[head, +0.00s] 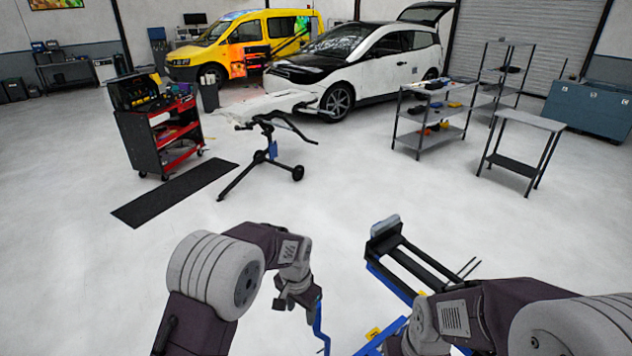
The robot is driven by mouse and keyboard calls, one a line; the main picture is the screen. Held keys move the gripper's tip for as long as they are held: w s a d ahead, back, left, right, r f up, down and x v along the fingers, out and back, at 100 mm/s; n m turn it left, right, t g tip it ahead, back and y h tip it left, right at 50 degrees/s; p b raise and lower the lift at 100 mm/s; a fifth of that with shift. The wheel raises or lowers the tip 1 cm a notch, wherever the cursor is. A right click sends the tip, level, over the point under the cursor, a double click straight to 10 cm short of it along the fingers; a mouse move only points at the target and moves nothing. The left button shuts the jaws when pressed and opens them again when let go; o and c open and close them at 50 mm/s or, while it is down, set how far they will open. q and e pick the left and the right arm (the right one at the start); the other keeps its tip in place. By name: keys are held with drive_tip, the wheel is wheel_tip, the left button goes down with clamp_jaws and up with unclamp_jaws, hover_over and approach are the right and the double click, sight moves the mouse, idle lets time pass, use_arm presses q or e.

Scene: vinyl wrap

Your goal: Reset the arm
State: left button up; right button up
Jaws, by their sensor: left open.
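My left arm comes in from the lower left and bends over to the right. My left gripper (297,299) is at its end, small and dark, pointing down over the floor, open with nothing seen between its fingers. My right arm comes in from the lower right and reaches left over a blue and black frame. Its grey wrist part shows near the bottom, but its gripper cannot be made out.
The blue and black frame (408,262) stands close in front, between and beneath my arms. A black stand (268,150), red tool cart (160,135) and dark mat (175,193) are ahead left. Shelves (433,118) and a small table (525,119) stand right. Open floor lies between.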

use_arm(q)
drive_tip(key=s+a+n+b, duration=0.4)
drive_tip(key=s+a+b, duration=0.25)
drive_tip(key=a, duration=0.45)
drive_tip(key=s+a+f+n, duration=0.1)
drive_tip(key=s, duration=0.4)
drive_tip(key=s+a+f+n, duration=0.1)
drive_tip(key=s+f+n, duration=0.1)
drive_tip(key=s, duration=0.4)
drive_tip(key=shift+a+f+n, duration=0.3)
drive_tip(key=shift+a, duration=0.1)
use_arm(e)
wheel_tip(320, 180, down, 8)
drive_tip(key=shift+r, duration=0.25)
drive_tip(key=shift+w, duration=0.1)
